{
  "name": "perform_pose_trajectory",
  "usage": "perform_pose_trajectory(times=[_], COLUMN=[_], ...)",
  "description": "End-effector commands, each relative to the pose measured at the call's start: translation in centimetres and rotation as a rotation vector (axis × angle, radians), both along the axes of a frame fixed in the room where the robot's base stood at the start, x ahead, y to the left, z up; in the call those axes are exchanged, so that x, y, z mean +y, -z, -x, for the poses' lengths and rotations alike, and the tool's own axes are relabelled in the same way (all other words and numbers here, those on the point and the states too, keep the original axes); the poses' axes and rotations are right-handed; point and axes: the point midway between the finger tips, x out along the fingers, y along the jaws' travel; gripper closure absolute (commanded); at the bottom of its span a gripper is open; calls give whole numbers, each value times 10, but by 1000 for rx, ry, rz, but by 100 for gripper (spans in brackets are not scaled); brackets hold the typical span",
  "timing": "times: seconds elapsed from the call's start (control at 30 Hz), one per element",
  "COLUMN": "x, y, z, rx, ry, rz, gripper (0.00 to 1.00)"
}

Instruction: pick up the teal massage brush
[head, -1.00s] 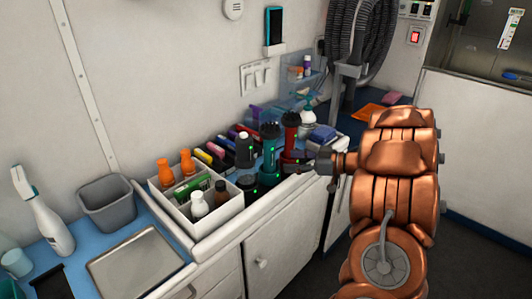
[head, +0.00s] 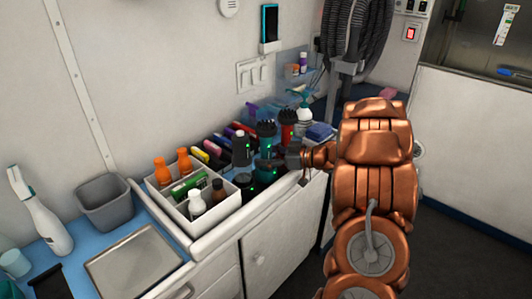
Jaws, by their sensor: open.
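The teal massage brush (head: 266,144) stands upright on the counter with its black bristled head up. My gripper (head: 268,163) reaches in from the right at the brush's lower body. Its fingers cover part of the handle. The gripper is open. I cannot tell whether the fingers are on either side of the brush or only in front of it.
A red brush (head: 287,120) with a black head stands just behind to the right. A dark device (head: 241,148) stands close on the left. A white caddy (head: 205,222) of bottles is nearer left. A blue block (head: 319,131) lies to the right.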

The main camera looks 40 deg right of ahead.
Motion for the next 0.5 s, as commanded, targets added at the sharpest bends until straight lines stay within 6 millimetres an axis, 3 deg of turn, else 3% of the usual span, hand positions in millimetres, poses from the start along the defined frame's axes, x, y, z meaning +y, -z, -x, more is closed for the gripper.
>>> perform_pose_trajectory(times=[0.2,0.5], x=[0,0], y=[0,0], z=[0,0], rx=[-1,-1], ry=[0,0], rz=[1,1], gripper=[33,64])
